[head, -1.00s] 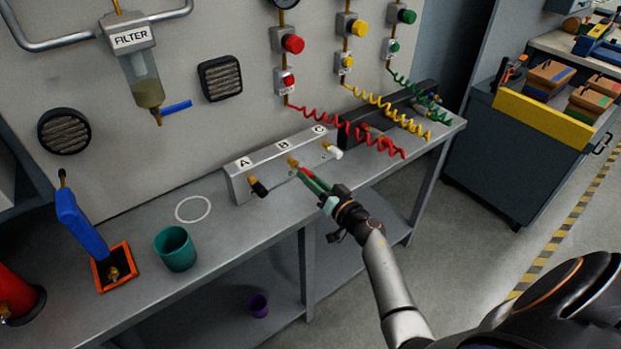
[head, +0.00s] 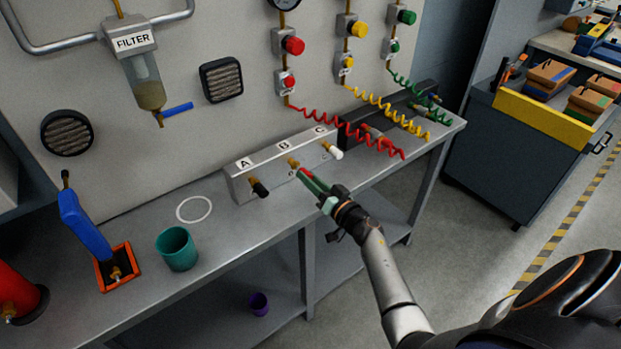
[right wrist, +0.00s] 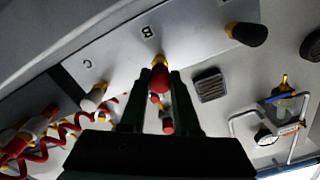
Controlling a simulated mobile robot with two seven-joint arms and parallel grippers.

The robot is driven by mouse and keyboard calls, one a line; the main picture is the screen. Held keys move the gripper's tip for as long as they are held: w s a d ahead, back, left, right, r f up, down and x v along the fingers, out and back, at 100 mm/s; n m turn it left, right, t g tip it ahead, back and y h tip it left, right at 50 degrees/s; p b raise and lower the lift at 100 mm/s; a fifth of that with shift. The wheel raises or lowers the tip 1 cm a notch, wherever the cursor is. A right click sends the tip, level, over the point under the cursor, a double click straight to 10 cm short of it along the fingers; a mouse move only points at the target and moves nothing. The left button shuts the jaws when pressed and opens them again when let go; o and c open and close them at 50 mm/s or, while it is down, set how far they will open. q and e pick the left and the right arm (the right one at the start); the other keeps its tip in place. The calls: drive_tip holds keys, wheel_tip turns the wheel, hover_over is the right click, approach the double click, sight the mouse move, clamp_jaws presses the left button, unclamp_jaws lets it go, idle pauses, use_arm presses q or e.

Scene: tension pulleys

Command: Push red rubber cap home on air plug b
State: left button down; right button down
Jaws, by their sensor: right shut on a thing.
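The grey block with labels A, B and C (head: 240,188) stands on the bench against the wall panel. Air plug b (head: 293,162) is the brass stub under label B; it also shows in the right wrist view (right wrist: 159,61). My right gripper (head: 305,174) is shut on the red rubber cap (right wrist: 156,83), held between its green fingertips. The cap is in front of plug b and roughly in line with it. In the head view a small gap seems to part them; whether they touch is unclear. My left gripper is not in view.
Plug A bears a black cap (head: 259,188) and plug C a white cap (head: 336,152), both close beside. Coiled red (head: 365,138), yellow and green hoses lie to the right. A teal cup (head: 177,249) and blue-handled tool (head: 84,225) stand left. The bench middle is free.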

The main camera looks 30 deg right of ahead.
drive_tip(key=shift+w, duration=0.4)
idle(0.5)
drive_tip(key=shift+w+a, duration=0.1)
drive_tip(key=shift+w, duration=0.6)
idle(0.3)
drive_tip(key=c, duration=0.6)
unclamp_jaws()
drive_tip(key=shift+o, duration=0.2)
drive_tip(key=shift+s, duration=0.1)
drive_tip(key=s+p, duration=0.2)
drive_tip(key=s, duration=1)
drive_tip(key=shift+s+d, duration=0.2)
drive_tip(key=shift+d, duration=0.25)
